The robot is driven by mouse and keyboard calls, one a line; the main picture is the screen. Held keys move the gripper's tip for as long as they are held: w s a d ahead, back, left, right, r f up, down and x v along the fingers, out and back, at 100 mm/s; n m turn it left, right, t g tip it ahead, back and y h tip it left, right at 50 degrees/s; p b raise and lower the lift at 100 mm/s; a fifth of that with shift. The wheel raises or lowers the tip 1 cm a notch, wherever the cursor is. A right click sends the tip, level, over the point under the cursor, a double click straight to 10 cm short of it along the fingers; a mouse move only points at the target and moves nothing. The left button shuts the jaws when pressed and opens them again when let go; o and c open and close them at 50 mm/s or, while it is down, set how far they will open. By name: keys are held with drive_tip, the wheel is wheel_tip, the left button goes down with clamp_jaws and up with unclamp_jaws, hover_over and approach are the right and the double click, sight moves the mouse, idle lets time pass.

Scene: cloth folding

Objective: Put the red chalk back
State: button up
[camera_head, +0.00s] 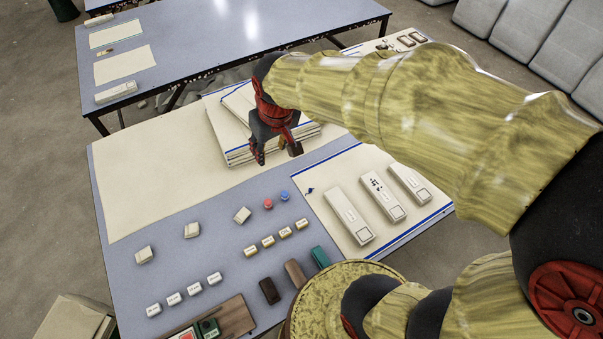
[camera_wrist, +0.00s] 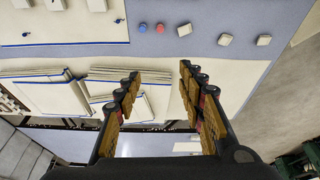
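A small round red piece (camera_head: 267,204) stands on the grey-blue table beside a similar blue piece (camera_head: 284,196). The red piece also shows at the top of the wrist view (camera_wrist: 160,28), with the blue one to its left. They are too small to tell whether they are chalk. My gripper (camera_head: 277,152) points down by the front of a stack of flat cream sheets or boards (camera_head: 238,150), behind the red piece and apart from it. In the wrist view its fingers (camera_wrist: 160,75) are wide apart with nothing between them.
Cream blocks (camera_head: 242,215) and small labelled blocks (camera_head: 268,241) stand around the red piece. Three long cream cases (camera_head: 351,217) lie on a blue-edged mat at right. A wooden tray (camera_head: 235,318) with a red and a green item sits at the front edge. The back-left cream sheet (camera_head: 150,185) is clear.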

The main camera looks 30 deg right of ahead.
drive_tip(key=s+r+t, duration=0.1)
drive_tip(key=s+r, duration=0.2)
drive_tip(key=s, duration=0.4)
drive_tip(key=s+r+t, duration=0.1)
drive_tip(key=s+r, duration=0.3)
drive_tip(key=s, duration=0.4)
drive_tip(key=shift+m, duration=0.3)
